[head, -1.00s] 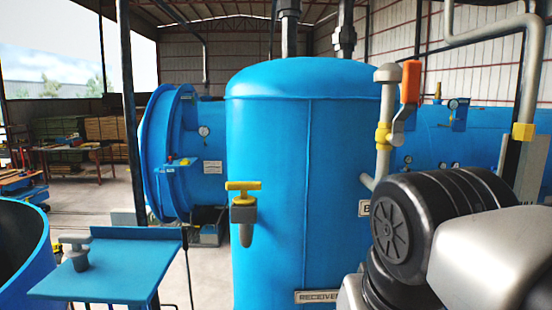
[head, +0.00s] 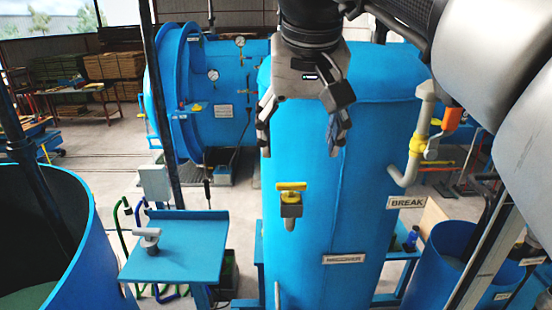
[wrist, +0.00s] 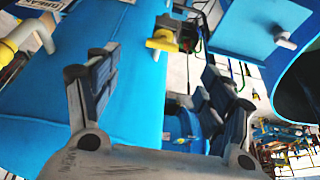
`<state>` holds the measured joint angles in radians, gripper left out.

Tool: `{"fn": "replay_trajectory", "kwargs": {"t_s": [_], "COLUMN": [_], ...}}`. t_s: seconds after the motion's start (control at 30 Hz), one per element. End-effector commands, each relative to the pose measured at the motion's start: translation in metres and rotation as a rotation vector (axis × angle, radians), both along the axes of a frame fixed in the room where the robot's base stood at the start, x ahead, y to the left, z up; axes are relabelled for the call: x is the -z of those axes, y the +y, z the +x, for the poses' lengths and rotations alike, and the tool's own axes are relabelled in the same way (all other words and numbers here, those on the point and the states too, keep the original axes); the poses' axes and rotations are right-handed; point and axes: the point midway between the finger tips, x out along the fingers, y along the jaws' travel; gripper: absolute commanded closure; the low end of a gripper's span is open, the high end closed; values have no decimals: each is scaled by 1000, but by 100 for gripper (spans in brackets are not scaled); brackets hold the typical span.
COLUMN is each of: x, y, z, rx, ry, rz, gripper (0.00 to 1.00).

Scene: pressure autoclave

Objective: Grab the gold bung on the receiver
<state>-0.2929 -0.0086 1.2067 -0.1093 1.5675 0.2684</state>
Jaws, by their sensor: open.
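The gold bung (head: 291,187) has a yellow T-shaped top over a grey body with a tapered lower end. It sits upright on the front of the receiver (head: 340,215), a tall blue tank. My gripper (head: 300,142) is open and empty, its fingers pointing down in front of the tank's upper part. It appears above the bung in the head view, apart from it. In the wrist view the bung (wrist: 161,41) shows upside down beyond the gap between my open fingers (wrist: 155,75). Nothing covers the bung's yellow top.
A blue shelf (head: 205,235) with a grey T-topped plug (head: 148,240) stands left of the receiver. An open blue vessel (head: 75,285) is at the far left. A pipe with an orange-handled valve (head: 452,119) is at the tank's right. Space in front of the bung looks clear.

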Motion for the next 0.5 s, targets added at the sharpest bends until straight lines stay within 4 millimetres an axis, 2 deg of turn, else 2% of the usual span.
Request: {"fn": "replay_trajectory", "kwargs": {"t_s": [0.03,0.3,0.5], "x": [14,65,81], "y": [-1,0,0], "z": [4,25,34], "rx": [2,1,0], "ry": [4,3,-1], "rz": [-1,-1,0], "gripper": [27,27,27]}}
